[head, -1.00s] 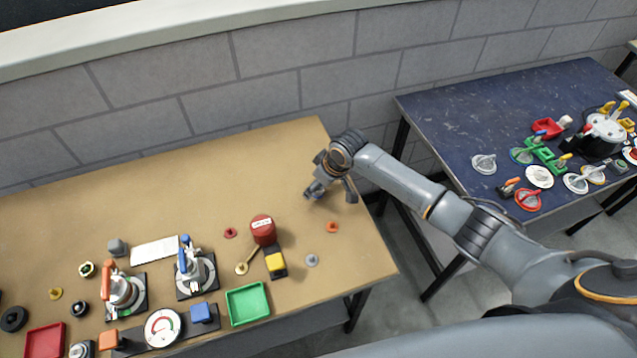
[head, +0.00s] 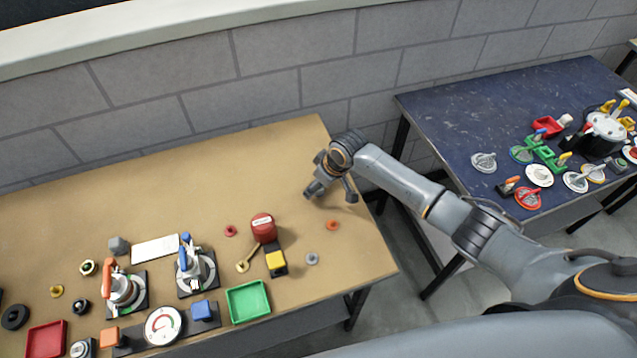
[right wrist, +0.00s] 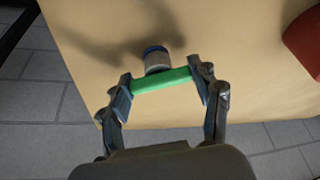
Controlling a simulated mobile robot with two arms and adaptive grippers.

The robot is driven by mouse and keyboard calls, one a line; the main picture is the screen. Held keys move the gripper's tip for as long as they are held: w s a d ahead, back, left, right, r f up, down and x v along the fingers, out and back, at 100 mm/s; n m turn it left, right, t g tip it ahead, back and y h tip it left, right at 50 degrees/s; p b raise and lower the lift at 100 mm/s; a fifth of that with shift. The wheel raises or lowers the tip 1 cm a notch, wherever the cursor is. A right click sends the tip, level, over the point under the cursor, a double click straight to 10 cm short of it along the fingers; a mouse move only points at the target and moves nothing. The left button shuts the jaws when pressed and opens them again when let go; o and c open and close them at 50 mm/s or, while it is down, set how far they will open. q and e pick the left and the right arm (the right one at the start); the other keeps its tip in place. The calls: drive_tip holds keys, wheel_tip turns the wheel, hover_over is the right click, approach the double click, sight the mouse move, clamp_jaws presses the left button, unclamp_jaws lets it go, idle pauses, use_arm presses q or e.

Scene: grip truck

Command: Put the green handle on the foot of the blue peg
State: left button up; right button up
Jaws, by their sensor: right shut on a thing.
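My right gripper (right wrist: 161,84) is shut on the green handle (right wrist: 160,80), which lies crosswise between its two fingertips in the right wrist view. A short grey-white cylinder with a blue top (right wrist: 157,60), which looks like the blue peg on its foot, is just beyond the handle. I cannot tell whether the handle touches it. In the head view my right gripper (head: 331,191) is low over the back right part of the tan table; the handle and peg cannot be made out there. My left gripper is not in view.
The tan table (head: 190,200) carries a red cylinder (head: 263,226), a green tray (head: 248,303), a yellow-topped block (head: 276,261) and several clamps and dials at the left. A dark blue table (head: 450,125) stands at the right. The table's right edge is near my gripper.

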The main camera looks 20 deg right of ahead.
drive_tip(key=shift+f, duration=0.2)
drive_tip(key=o, duration=1.3)
drive_tip(key=shift+c, duration=0.2)
drive_tip(key=shift+o, duration=0.2)
drive_tip(key=shift+o, duration=1)
wheel_tip(320, 180, up, 8)
drive_tip(key=p, duration=0.8)
drive_tip(key=shift+f, duration=0.25)
